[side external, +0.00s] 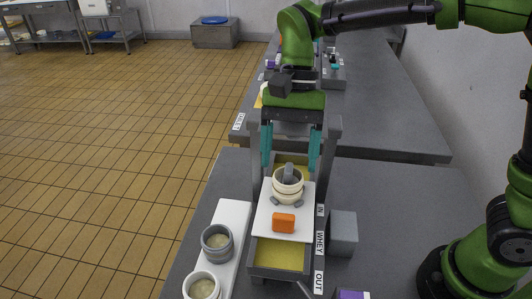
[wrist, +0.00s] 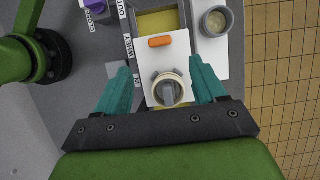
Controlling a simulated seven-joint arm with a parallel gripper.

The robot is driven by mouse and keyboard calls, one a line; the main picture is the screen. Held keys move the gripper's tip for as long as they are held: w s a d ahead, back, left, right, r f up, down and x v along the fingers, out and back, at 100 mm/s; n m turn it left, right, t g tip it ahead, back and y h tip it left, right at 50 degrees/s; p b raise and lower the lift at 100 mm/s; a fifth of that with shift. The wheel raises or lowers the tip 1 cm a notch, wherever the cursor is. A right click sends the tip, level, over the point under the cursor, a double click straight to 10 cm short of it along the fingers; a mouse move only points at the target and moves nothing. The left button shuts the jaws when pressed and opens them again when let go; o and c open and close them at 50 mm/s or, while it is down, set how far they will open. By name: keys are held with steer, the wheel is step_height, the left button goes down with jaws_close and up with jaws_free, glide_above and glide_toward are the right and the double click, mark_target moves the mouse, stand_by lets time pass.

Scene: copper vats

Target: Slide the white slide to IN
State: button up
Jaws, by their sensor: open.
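The white slide (side external: 267,222) is a flat plate in a grey trough, lying beside the IN and WHEY labels; it also shows in the wrist view (wrist: 181,52). An orange block (side external: 284,222) is on its near part. A round cream pot (side external: 287,190) with a grey piece in its middle stands on its far part. My gripper (side external: 290,169) is open, its teal fingers pointing down over the far end of the trough. In the wrist view the fingers (wrist: 160,68) are apart, one on each side of the slide, with nothing between them gripped. Contact cannot be told.
Grey posts (side external: 332,160) stand close beside my fingers. Yellow trough floor (side external: 280,255) shows in front of the slide. A white strip with grey cups (side external: 217,243) lies left, a grey block (side external: 343,233) right. The OUT label (side external: 319,282) marks the near end.

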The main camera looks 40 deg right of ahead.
steer(key=shift+v, duration=2.3)
steer(key=shift+c, duration=0.4)
